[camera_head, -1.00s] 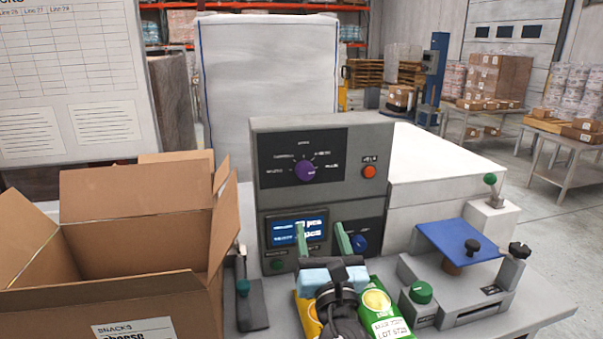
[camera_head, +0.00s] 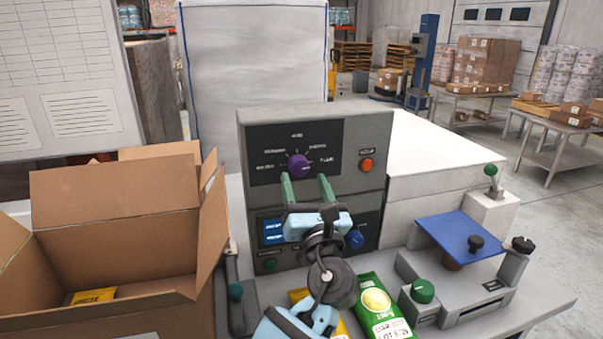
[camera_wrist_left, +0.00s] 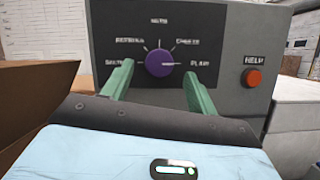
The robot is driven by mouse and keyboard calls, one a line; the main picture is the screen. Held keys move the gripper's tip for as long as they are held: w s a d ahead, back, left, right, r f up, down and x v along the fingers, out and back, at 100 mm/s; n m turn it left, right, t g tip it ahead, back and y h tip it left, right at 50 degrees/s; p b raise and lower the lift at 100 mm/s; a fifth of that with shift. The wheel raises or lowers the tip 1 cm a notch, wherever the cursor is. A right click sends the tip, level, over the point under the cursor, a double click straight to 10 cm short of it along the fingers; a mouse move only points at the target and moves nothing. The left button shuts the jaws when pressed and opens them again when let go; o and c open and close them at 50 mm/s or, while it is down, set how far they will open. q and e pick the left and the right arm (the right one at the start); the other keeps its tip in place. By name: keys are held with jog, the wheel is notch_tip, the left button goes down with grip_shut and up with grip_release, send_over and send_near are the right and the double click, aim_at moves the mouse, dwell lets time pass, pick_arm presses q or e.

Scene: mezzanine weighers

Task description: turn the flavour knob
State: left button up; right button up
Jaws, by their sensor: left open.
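The purple flavour knob (camera_head: 298,165) sits on the dark upper panel of the grey control box (camera_head: 381,150), ringed by printed flavour labels. In the left wrist view the knob (camera_wrist_left: 160,63) shows between and beyond my fingertips, and its pointer mark faces right, towards the "PLAIN" label. My left gripper (camera_head: 307,188) is open, its two green fingers pointing at the panel just below the knob in the head view. In the left wrist view the fingers (camera_wrist_left: 158,85) stand on either side of the knob, apart from it. My right gripper is not in view.
A red-orange help button (camera_head: 366,165) is right of the knob. Below are a blue-lit screen (camera_head: 272,231) and a blue knob (camera_head: 354,239). An open cardboard box (camera_head: 115,190) stands left. Green and yellow packets (camera_head: 383,306) lie in front; a blue-plated weigher (camera_head: 455,236) is right.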

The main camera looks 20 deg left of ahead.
aim_at(301, 170)
pick_arm(q)
jog(key=shift+x, duration=1.5)
jog(key=c, duration=1)
